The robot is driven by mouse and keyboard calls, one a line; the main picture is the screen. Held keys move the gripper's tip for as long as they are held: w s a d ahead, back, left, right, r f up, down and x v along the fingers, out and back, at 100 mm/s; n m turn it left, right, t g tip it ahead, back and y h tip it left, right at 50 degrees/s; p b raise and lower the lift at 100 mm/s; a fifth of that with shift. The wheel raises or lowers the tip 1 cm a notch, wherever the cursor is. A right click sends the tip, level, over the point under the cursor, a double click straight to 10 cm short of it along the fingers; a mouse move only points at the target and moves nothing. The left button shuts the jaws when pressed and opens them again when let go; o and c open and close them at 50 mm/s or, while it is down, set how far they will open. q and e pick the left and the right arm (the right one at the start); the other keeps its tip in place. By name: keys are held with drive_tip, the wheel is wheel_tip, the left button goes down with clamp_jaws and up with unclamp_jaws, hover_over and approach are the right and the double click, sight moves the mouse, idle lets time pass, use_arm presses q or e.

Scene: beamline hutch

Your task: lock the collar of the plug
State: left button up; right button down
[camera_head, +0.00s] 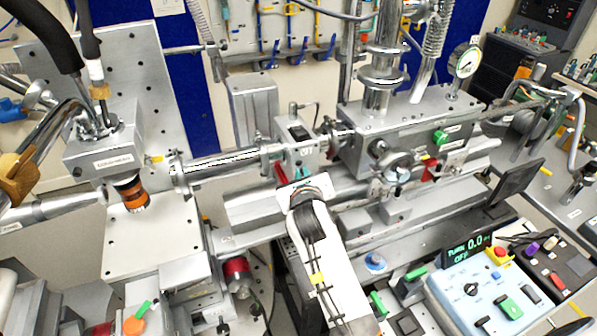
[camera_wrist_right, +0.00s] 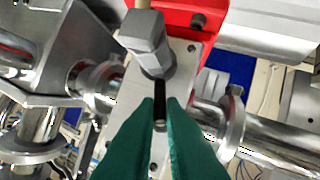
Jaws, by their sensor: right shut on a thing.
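My right arm comes up from the bottom of the head view. In the right wrist view the green fingers (camera_wrist_right: 160,108) are closed around a slim dark piece (camera_wrist_right: 157,88), just below a grey rounded lever (camera_wrist_right: 150,45) on a metal plate. I cannot tell for sure which part is the plug. An orange and black ringed fitting (camera_head: 131,192) hangs under the labelled box at the left. My left gripper is not visible.
The beam pipe (camera_head: 222,163) runs left of the block, and a large grey chamber (camera_head: 415,130) stands at its right. A light blue control box (camera_head: 487,290) with a lit display is at the lower right. Cables and metal tubes crowd the upper left.

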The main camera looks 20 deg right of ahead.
drive_tip(key=shift+d+r+m+y, duration=0.3)
drive_tip(key=shift+d+m+y, duration=0.5)
drive_tip(key=shift+m, duration=0.4)
drive_tip(key=c, duration=1.5)
unclamp_jaws()
drive_tip(key=shift+c, duration=0.2)
drive_tip(key=shift+s, duration=0.3)
drive_tip(key=b+v, duration=0.3)
drive_tip(key=v, duration=0.8)
drive_tip(key=shift+r+b, duration=0.3)
drive_tip(key=shift+r, duration=0.1)
